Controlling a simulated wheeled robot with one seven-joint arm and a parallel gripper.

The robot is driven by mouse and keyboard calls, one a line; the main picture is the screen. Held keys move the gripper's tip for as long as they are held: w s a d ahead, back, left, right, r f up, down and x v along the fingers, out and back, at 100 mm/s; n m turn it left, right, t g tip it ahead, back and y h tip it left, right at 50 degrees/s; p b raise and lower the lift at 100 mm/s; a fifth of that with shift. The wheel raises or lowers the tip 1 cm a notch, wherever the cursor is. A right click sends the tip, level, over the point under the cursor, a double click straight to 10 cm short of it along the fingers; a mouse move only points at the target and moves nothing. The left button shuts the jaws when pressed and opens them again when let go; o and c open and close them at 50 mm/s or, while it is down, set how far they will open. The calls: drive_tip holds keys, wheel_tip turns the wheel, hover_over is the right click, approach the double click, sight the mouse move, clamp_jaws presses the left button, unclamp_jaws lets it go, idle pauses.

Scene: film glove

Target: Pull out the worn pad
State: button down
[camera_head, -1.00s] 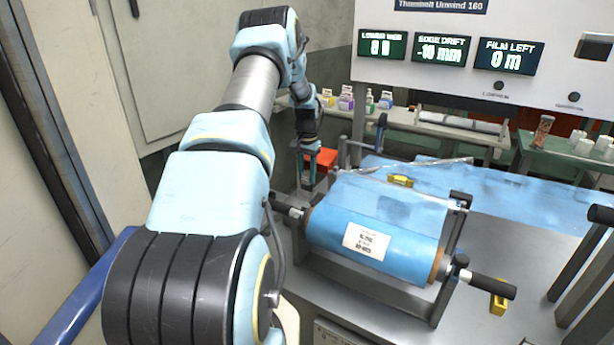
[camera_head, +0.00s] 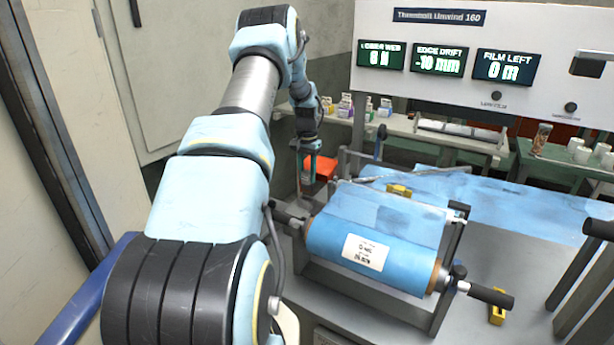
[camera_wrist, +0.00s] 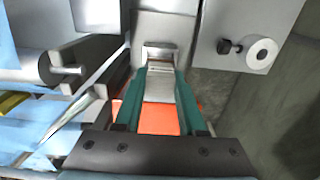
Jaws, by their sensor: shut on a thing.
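My gripper (camera_wrist: 161,72) shows in the wrist view with two teal fingers closed at their tips on a small grey metallic piece (camera_wrist: 160,52). I cannot tell for sure whether this piece is the worn pad. In the head view my gripper (camera_head: 308,172) hangs at the far end of the arm, left of the film roll and beside an orange-red bin (camera_head: 325,166). The bin also shows between and below the fingers in the wrist view (camera_wrist: 164,118). The held piece is too small to make out in the head view.
A blue film roll (camera_head: 400,254) with a white label sits in the unwind stand, its axle ends sticking out. Yellow blocks (camera_head: 398,190) lie on the film and the bench. A panel with screens (camera_head: 437,59) stands behind. A white roll (camera_wrist: 261,53) is at the wrist view's right.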

sight(307, 172)
drive_tip(key=shift+r, duration=0.1)
drive_tip(key=shift+r+p, duration=0.75)
drive_tip(key=shift+r, duration=0.7)
